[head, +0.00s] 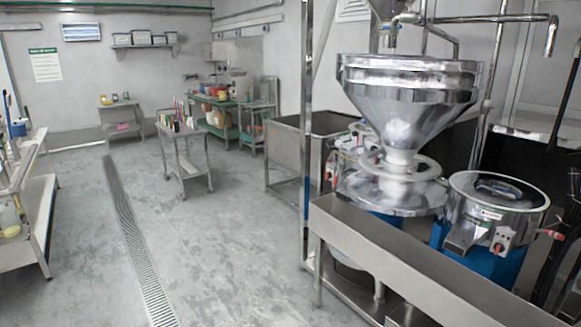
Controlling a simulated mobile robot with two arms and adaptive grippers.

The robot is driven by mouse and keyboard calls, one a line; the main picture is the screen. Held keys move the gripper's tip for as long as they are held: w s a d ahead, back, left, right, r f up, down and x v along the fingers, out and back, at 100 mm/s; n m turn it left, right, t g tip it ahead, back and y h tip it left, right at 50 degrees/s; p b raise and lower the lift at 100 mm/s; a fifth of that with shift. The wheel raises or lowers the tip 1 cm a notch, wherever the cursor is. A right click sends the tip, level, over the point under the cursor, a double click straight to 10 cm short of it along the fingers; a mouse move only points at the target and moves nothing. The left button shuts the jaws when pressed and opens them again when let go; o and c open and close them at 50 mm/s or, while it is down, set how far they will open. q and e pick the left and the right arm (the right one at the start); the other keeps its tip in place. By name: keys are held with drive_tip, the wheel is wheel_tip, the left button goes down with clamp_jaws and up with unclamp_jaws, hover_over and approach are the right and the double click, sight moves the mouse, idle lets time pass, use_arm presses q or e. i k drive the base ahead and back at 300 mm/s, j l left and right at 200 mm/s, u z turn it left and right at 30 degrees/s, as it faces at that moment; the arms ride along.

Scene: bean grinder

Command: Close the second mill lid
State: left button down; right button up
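Two mills with blue bodies stand at the right in the head view. The nearer, right-hand mill (474,252) has a round steel top (497,190) with a dark oval in its middle. I cannot tell whether that oval is an opening or part of a lid. A red switch (499,247) and a metal spout (467,233) are on its front. The other mill (392,198) stands under a large steel funnel (410,100), which hides part of its top. Neither of my grippers is in view.
A long steel trough (400,260) runs in front of the mills. A steel post (306,130) rises at its left end. A small cart (184,150) and a steel tub (290,155) stand farther back. The grey floor (230,260) at left is clear, with a drain grate (135,240).

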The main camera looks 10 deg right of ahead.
sight(405, 102)
drive_tip(key=i+j+z, duration=0.3)
drive_tip(key=j+z, duration=0.25)
drive_tip(key=i+j+z, duration=0.3)
drive_tip(key=j+z, duration=0.25)
drive_tip(key=i+j+z, duration=0.1)
drive_tip(key=z, duration=0.75)
